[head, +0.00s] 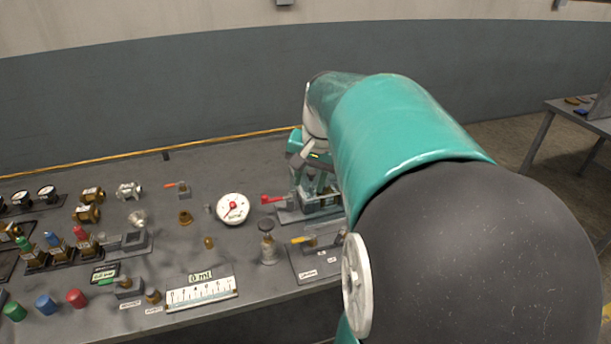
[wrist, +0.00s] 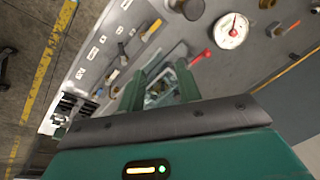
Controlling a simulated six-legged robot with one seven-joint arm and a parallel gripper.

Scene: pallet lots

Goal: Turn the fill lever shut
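Several small levers show on the bench, and I cannot read which is the fill lever. A red-handled lever (head: 272,199) sticks out left from a metal fixture under my gripper; it also shows in the wrist view (wrist: 201,56). A yellow-handled lever (head: 303,239) sits on a labelled grey plate (head: 307,265) in front of it; it shows in the wrist view (wrist: 151,30) too. My gripper (wrist: 162,72) is open, its two green fingers apart above the red lever's fixture. The fixture shows between the fingers; contact cannot be told. My arm hides the bench's right side.
A dial gauge (head: 233,208) stands left of the red lever. A metal weight with a knob (head: 268,247) and a scale reading 0 ml (head: 202,294) are near the front. The bench's back strip is clear.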

